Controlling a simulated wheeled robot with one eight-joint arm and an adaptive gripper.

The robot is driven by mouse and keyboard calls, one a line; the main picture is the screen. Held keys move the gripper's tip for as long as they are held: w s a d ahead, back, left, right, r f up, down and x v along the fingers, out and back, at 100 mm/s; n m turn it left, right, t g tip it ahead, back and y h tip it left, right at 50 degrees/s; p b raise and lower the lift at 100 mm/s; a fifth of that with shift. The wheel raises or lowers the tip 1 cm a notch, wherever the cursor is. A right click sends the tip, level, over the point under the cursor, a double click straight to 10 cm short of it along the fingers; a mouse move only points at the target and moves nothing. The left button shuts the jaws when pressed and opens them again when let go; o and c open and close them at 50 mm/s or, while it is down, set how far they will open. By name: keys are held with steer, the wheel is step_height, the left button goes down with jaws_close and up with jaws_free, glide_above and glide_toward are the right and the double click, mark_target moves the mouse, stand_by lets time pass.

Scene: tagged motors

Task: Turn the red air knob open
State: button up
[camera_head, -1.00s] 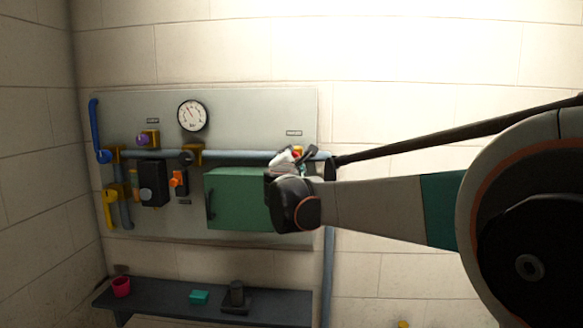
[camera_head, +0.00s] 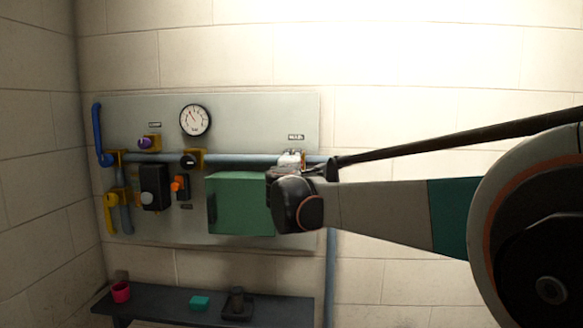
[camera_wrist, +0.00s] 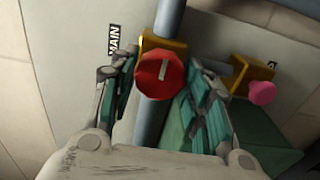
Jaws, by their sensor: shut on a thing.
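The red knob (camera_wrist: 158,78) sits in the middle of the wrist view, on a yellow bracket (camera_wrist: 168,46) over the blue pipe (camera_wrist: 170,16). A short pale mark shows on its face, running roughly along the pipe. My gripper (camera_wrist: 162,88) has one finger on each side of the knob and is shut on it. In the head view my gripper (camera_head: 290,160) is at the right end of the panel's pipe and hides the knob.
A label partly reading "AIN" (camera_wrist: 114,40) is left of the knob. A pink knob (camera_wrist: 262,92) on another yellow bracket is to the right. In the head view a green box (camera_head: 240,203) is below the pipe, a gauge (camera_head: 194,120) above. A dark shelf (camera_head: 165,304) stands below the panel.

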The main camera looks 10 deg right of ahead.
stand_by(0.3)
steer(key=o, duration=1.1)
steer(key=v, duration=1.2)
steer(key=shift+s, duration=0.1)
